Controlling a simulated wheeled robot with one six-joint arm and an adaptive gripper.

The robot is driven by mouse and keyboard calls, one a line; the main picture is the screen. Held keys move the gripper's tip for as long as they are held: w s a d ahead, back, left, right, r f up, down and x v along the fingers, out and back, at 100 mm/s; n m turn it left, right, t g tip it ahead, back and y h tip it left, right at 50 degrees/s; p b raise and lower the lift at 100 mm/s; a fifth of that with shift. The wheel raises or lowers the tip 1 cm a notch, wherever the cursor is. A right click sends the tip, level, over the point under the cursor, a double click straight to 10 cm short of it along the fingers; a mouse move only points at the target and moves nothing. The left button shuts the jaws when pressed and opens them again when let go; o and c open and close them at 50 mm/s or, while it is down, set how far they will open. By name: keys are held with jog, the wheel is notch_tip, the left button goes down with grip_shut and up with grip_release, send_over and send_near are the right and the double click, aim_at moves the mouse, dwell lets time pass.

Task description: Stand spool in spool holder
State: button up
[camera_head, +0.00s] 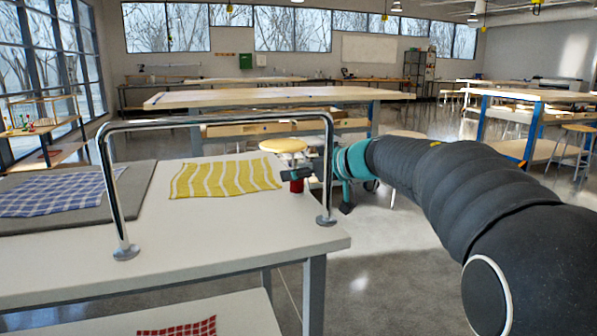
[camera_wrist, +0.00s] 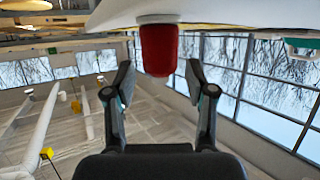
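A small red spool (camera_head: 296,186) stands near the right edge of the white tabletop, just by the chrome rail; my gripper partly covers it in the head view. In the wrist view, which appears upside down, the red spool (camera_wrist: 158,48) has a pale end against the white surface. My gripper (camera_head: 300,173) reaches in from the right at the spool. In the wrist view my gripper (camera_wrist: 159,80) has its fingers wide apart, one on each side of the spool's line, with visible gaps. I cannot make out a spool holder in either view.
A chrome rail (camera_head: 215,121) arches over the white table (camera_head: 220,225). A yellow striped cloth (camera_head: 225,178) lies left of the spool. A blue checked cloth (camera_head: 60,192) lies on a grey mat (camera_head: 140,185). A red checked cloth (camera_head: 180,328) is on the lower shelf.

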jog(key=shift+r, duration=0.1)
jog(key=shift+s+d+r, duration=0.1)
jog(key=shift+r, duration=0.05)
jog(key=v, duration=1.1)
jog(key=shift+s+d, duration=0.25)
jog(key=shift+s, duration=0.05)
jog(key=shift+r, duration=0.15)
